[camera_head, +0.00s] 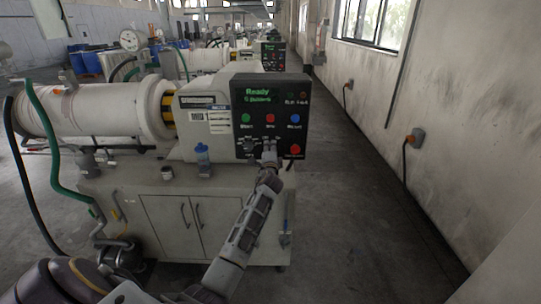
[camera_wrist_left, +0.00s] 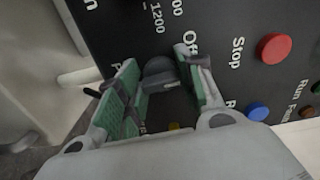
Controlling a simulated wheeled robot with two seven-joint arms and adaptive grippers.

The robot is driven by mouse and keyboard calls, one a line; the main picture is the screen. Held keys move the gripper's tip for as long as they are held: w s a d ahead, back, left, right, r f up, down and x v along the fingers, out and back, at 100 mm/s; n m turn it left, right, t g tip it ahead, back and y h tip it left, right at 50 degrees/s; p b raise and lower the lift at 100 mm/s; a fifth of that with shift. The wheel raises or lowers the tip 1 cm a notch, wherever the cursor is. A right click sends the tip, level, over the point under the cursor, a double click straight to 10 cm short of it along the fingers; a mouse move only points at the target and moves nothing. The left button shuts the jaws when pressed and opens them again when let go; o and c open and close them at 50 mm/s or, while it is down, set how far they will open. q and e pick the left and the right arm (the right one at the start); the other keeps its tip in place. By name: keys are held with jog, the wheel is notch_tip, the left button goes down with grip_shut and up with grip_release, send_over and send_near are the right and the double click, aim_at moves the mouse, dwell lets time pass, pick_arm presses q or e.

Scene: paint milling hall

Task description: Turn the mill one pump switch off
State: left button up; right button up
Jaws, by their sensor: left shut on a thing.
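The mill's black control panel (camera_head: 271,92) faces me above the cabinet, with a green "Ready" text on its display. My left gripper (camera_head: 269,150) is at the lower middle of the panel, in front of the pump switch, which it hides in the head view. In the left wrist view, the green-padded fingers of the gripper (camera_wrist_left: 162,92) are shut on a dark rotary knob, the pump switch (camera_wrist_left: 158,70). An "Off" label shows beside the right finger. The other label is partly covered, and I cannot tell the knob's exact setting. My right gripper is not in view.
Green, red (camera_head: 270,118) and blue (camera_head: 295,118) buttons sit above the gripper. A red knob (camera_head: 295,149) is close on its right, a dial (camera_head: 248,146) on its left. The aisle at right is clear.

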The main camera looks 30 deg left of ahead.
pick_arm(q)
jog(key=n+b, duration=0.2)
jog(key=n, duration=0.1)
jog(key=n+b, duration=0.1)
jog(key=n, duration=0.1)
jog(key=shift+f, duration=0.25)
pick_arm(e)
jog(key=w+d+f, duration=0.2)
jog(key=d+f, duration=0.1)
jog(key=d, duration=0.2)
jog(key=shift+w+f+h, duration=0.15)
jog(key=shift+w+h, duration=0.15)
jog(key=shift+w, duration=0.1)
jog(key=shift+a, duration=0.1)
pick_arm(q)
jog(key=o, duration=1)
jog(key=shift+r, duration=0.1)
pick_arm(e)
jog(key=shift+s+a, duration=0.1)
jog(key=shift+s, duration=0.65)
